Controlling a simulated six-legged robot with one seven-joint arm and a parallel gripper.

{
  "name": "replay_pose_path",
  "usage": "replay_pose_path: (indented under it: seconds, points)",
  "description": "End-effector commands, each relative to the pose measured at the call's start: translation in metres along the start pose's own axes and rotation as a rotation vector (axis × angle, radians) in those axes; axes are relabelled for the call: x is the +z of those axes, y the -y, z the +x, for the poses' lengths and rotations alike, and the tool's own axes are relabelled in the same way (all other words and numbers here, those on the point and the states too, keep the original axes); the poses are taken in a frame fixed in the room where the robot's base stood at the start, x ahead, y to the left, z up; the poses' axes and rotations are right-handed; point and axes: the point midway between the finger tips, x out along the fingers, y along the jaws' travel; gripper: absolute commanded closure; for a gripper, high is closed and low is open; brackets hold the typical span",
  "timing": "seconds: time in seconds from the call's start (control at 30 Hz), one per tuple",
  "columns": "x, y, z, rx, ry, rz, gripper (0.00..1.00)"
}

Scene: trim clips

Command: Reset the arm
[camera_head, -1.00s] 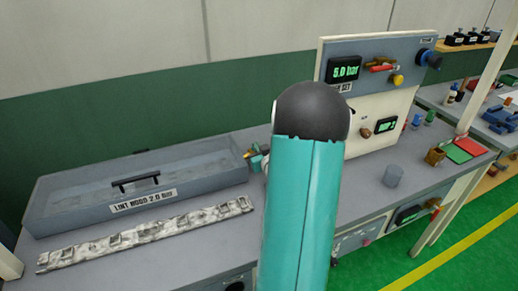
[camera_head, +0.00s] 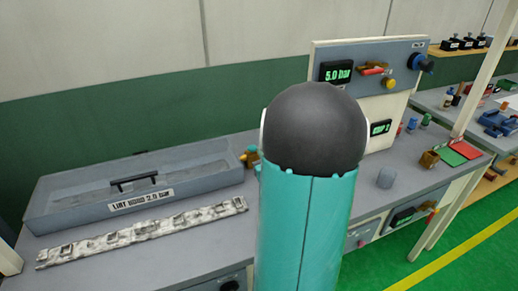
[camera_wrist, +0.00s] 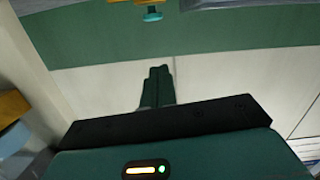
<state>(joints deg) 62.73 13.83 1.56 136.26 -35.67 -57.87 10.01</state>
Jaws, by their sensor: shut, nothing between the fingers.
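My gripper (camera_wrist: 158,85) shows in the wrist view with its dark green fingers together and nothing between them. It points at the pale wall below a green band, clear of any object. In the head view my teal arm with its dark rounded joint stands in the middle, and the gripper is hidden behind it. A small brass and teal fitting (camera_wrist: 152,12) shows at the top edge of the wrist view.
Green floor (camera_head: 470,250) lies open at right.

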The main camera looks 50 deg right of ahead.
Motion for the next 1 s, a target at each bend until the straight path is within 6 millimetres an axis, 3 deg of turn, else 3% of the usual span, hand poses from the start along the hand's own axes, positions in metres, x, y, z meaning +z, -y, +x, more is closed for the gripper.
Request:
replay_pose_path:
  seconds: [0.17, 0.77, 0.87, 1.0]
  points:
    - [0.000, 0.000, -0.008, 0.000, 0.000, 0.000, 1.00]
    - [-0.001, 0.001, -0.009, -0.002, 0.003, -0.002, 1.00]
    - [-0.010, 0.014, -0.006, -0.007, 0.029, -0.018, 1.00]
    - [-0.033, 0.057, -0.003, -0.021, 0.122, -0.058, 1.00]
